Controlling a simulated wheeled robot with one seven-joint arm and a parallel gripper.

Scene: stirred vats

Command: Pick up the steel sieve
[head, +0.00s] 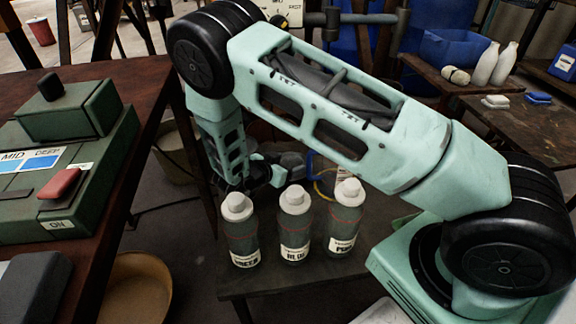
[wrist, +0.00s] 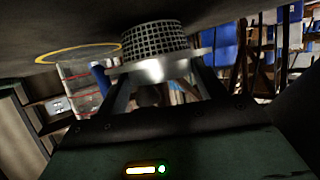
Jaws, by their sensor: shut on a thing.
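The steel sieve (wrist: 153,42) shows in the wrist view, with a dark mesh part and a shiny metal rim. The view looks upside down, with the grey tabletop along the top edge. My gripper (wrist: 160,82) has its two fingers at the sieve's rim and is shut on it. The mesh is close to the tabletop; I cannot tell whether it touches. In the head view my gripper (head: 262,172) is low behind the bottles, partly hidden by my arm, and the sieve cannot be made out clearly there.
Three grey bottles with white caps (head: 294,225) stand in a row on a low dark table (head: 300,275), in front of my gripper. A yellow ring (wrist: 78,53) lies near the sieve. A green control box (head: 60,170) with a red switch is on the left bench.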

